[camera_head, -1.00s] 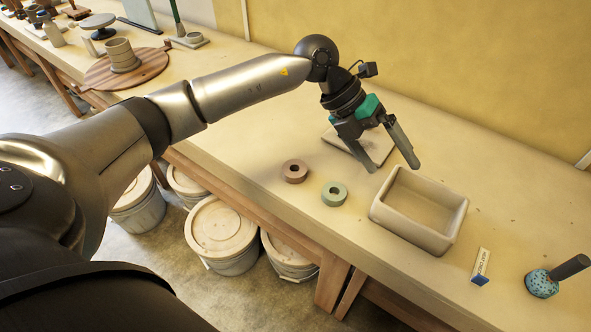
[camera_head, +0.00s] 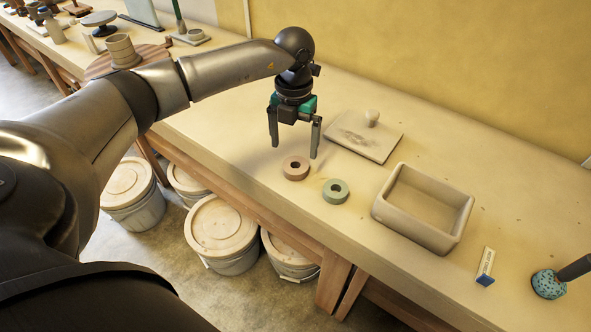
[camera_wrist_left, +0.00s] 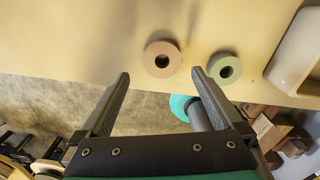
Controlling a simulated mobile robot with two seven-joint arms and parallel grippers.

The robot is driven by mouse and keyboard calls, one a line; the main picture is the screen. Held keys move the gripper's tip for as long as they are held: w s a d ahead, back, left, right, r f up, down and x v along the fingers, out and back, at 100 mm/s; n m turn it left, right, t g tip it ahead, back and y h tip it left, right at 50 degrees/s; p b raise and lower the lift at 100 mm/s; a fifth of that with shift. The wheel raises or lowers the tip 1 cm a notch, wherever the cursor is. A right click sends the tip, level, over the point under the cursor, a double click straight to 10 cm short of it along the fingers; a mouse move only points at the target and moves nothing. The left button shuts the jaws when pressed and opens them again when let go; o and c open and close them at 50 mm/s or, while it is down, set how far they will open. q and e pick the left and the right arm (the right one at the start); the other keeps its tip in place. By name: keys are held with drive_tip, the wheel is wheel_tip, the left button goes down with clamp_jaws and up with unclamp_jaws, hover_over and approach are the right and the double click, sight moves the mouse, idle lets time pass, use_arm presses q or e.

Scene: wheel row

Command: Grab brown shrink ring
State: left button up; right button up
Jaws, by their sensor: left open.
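The brown ring (camera_head: 295,168) lies flat on the bench near its front edge, with a round hole in its middle. It also shows in the left wrist view (camera_wrist_left: 162,59), ahead of and between the fingers. A green ring (camera_head: 335,191) lies to its right and shows in the wrist view too (camera_wrist_left: 229,69). My left gripper (camera_head: 294,151) is open and empty, fingers pointing down, just behind and above the brown ring in the head view. Neither finger visibly holds it. My right gripper is not in view.
An open beige box (camera_head: 381,205) stands right of the rings. A flat board with a knob (camera_head: 364,138) lies behind them. A small labelled block (camera_head: 486,266) and a speckled blue tool (camera_head: 549,284) lie farther right. Lidded buckets (camera_head: 220,227) stand on the floor below.

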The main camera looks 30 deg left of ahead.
sight(295, 165)
use_arm(q)
drive_tip(key=shift+f, duration=0.85)
wheel_tip(295, 165, down, 4)
drive_tip(key=shift+d+r+b, duration=0.15)
drive_tip(key=shift+b, duration=0.45)
drive_tip(key=shift+f, duration=0.4)
drive_tip(key=shift+r, duration=0.1)
drive_tip(key=c, duration=1.3)
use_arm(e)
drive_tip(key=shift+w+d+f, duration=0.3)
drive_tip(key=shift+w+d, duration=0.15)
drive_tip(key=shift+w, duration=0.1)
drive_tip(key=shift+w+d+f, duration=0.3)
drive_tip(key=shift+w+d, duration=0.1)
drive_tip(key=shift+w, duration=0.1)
use_arm(q)
drive_tip(key=shift+c, duration=0.2)
